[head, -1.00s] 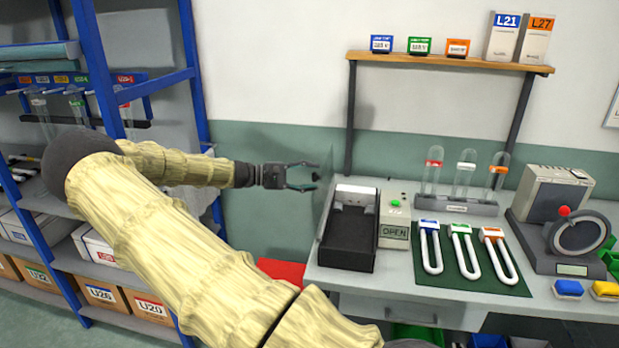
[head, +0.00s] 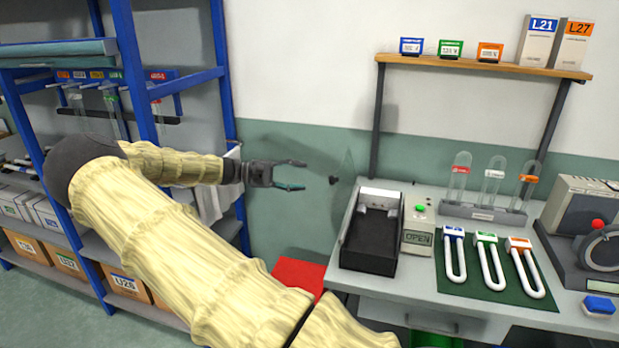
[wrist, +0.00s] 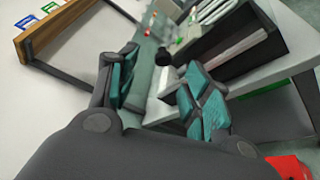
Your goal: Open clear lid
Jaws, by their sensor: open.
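The clear lid (head: 348,172) is a thin see-through pane with a small dark knob (head: 334,180). It stands raised, roughly upright, along the left side of the black open-topped box (head: 368,244). In the wrist view the knob (wrist: 164,56) shows beyond my fingertips, while the pane itself is hard to make out. My gripper (head: 303,175) is open and empty, left of the knob and apart from it, with its fingers pointing right. In the wrist view my gripper (wrist: 160,87) has its two teal-padded fingers spread.
A control unit (head: 417,232) reading OPEN stands right of the box. Several U-shaped tubes lie on a green mat (head: 470,290); a rack (head: 485,214) of tubes stands behind. Blue shelving (head: 125,60) is at left. A wall shelf (head: 490,66) hangs above the bench.

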